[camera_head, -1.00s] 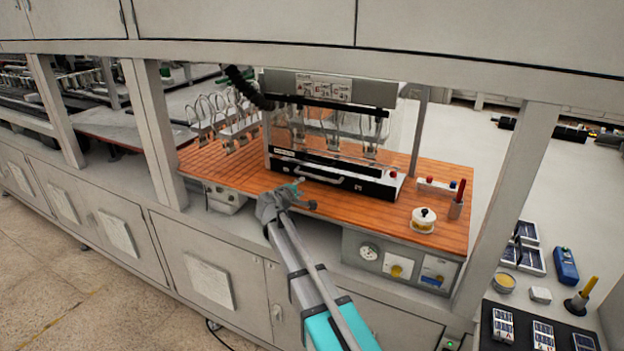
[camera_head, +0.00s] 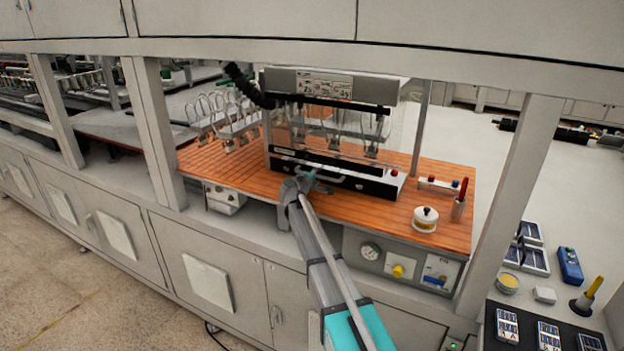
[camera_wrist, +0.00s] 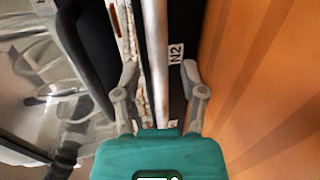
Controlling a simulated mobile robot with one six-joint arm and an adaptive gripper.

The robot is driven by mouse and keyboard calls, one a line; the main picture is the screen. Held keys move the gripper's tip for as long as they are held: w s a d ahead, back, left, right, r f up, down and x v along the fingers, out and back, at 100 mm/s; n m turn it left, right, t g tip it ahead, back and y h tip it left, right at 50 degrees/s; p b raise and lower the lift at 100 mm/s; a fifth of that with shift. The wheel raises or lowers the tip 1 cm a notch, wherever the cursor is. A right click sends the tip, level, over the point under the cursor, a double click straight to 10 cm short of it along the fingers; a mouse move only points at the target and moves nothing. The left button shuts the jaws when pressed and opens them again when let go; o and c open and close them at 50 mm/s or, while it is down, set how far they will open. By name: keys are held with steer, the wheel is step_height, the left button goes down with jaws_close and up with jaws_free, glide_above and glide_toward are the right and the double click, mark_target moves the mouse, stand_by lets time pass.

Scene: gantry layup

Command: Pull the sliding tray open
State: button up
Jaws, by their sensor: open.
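The sliding tray (camera_head: 376,187) is the low black-fronted unit under the clear-sided apparatus on the orange worktop. Its pale bar handle (camera_head: 345,182) runs along the front, with its left part hidden behind my gripper (camera_head: 308,178). In the wrist view, a pale metal bar (camera_wrist: 157,50) runs upright in the picture between the two spread fingers of my gripper (camera_wrist: 160,75). A black face with an "N2" label (camera_wrist: 176,54) lies behind the right finger. My gripper is open and holds nothing. I cannot tell whether the fingers touch the bar.
A white lidded pot (camera_head: 425,219) and a holder with a red-handled tool (camera_head: 459,208) stand at right. Posts (camera_head: 516,200) frame the bay, and a cabinet beam (camera_head: 330,55) crosses above. Hanging clips (camera_head: 228,125) stand at left.

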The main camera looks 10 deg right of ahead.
steer(key=shift+w+d, duration=0.1)
jaws_close()
stand_by(0.3)
